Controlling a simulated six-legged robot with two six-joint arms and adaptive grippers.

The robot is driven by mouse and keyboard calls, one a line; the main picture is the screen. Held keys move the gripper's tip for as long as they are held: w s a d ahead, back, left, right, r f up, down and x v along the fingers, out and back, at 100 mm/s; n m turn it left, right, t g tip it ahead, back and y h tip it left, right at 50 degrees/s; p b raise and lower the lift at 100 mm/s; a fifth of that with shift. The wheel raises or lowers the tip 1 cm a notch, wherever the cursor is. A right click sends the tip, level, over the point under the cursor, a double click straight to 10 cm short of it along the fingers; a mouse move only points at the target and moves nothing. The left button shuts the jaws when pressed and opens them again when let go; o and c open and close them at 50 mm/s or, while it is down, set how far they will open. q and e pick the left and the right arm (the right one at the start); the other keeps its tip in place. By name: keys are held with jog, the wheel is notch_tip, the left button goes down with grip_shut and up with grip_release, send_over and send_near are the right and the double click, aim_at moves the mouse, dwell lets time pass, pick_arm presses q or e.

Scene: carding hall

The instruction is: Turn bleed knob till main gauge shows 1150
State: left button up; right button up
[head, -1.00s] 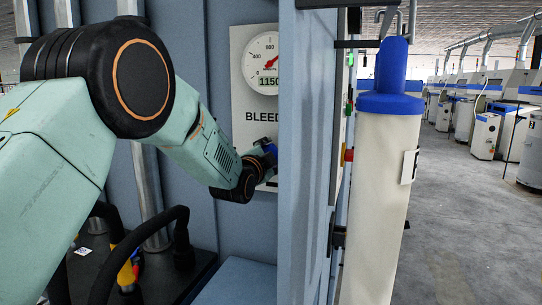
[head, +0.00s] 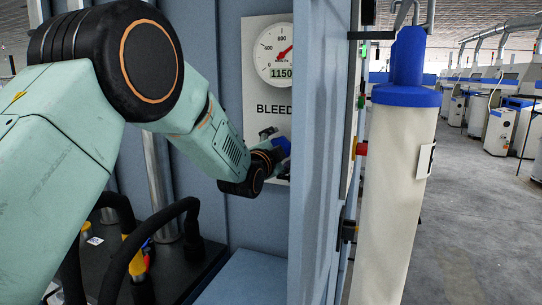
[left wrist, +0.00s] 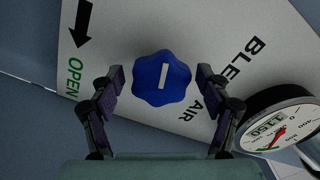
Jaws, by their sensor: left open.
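The main gauge (head: 281,47) is a round white dial with a red needle on the panel, and its display reads 1150. It also shows at the right of the left wrist view (left wrist: 277,122). The blue bleed knob (left wrist: 163,78) has a white pointer mark and sits on the white bleed air panel (left wrist: 215,40). In the head view the knob (head: 283,147) is partly hidden by my left gripper (head: 270,135). In the left wrist view my left gripper (left wrist: 162,105) is open, with one finger on each side of the knob, apart from it. My right gripper is out of view.
A blue-grey cabinet edge (head: 318,150) stands just right of the panel. A cream cylinder with a blue cap (head: 398,180) stands beyond it. Black hoses (head: 150,235) are below my left arm. Machines and open floor (head: 470,220) lie at the right.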

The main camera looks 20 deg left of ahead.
pick_arm(q)
jog(key=s, duration=1.1)
jog(key=shift+a, duration=0.15)
jog(key=shift+w, duration=0.1)
jog(key=w, duration=1)
jog(key=shift+w, duration=1)
jog(key=shift+s+d, duration=0.15)
jog(key=shift+d, duration=0.05)
